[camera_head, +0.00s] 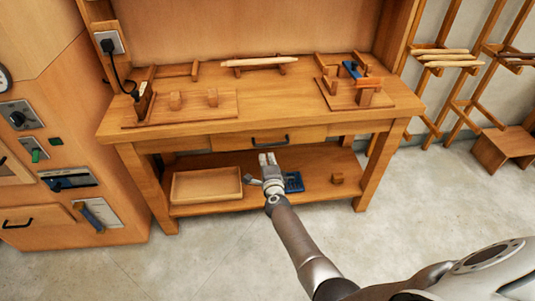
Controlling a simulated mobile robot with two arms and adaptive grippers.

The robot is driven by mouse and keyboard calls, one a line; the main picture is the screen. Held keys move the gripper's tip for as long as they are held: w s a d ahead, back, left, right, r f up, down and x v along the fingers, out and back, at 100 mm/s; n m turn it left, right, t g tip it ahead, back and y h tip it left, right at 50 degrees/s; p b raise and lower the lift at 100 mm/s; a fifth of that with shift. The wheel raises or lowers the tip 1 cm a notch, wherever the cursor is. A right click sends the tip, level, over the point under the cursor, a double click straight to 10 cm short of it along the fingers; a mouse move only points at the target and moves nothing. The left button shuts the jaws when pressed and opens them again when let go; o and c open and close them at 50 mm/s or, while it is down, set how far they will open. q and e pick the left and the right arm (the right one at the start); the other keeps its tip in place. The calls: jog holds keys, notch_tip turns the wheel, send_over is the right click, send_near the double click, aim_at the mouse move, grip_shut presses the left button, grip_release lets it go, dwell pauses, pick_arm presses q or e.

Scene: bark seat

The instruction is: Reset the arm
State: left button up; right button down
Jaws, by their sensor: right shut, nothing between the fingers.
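My right arm (308,247) comes in from the lower right and reaches toward the wooden workbench (185,133). My right gripper (267,160) is at its end, in front of the bench's lower shelf opening, below the drawer (262,139). Its fingers are shut with nothing between them. In the picture it lies between a shallow wooden tray (206,185) and a blue item (293,182) on the lower shelf. It covers part of that shelf. My left gripper is not in view.
The benchtop bears wooden fixtures at left (150,113) and right (365,92), and a wooden stick on a rest (259,61). A small wooden block (337,178) sits on the lower shelf. Racks (446,58) stand at right. The grey floor (215,265) in front is clear.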

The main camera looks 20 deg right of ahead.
jog(key=f+p+v, duration=0.1)
jog(key=p+v, duration=0.2)
jog(key=v, duration=0.3)
jog(key=s+a+f+n+g+y, duration=0.3)
jog(key=s+f+n, duration=0.4)
jog(key=s+f, duration=0.5)
jog(key=s+a+f+n+g+y, duration=0.2)
jog(key=s+a+f+n+g, duration=0.2)
jog(key=s+f+n, duration=0.55)
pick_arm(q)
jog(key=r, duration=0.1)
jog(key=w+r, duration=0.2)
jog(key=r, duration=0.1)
pick_arm(e)
jog(key=s+d+f+n+g, duration=0.1)
jog(key=s+f, duration=0.3)
jog(key=s, duration=0.6)
jog(key=s+d+f+n+g, duration=0.2)
jog(key=s+f+n+g, duration=0.1)
jog(key=s, duration=0.8)
jog(key=s+d+f+n+g, duration=0.1)
jog(key=s+f+n+g, duration=0.2)
jog(key=s+f, duration=0.4)
jog(key=s, duration=0.3)
jog(key=shift+s+d+h, duration=0.3)
jog(key=shift+s+d, duration=0.1)
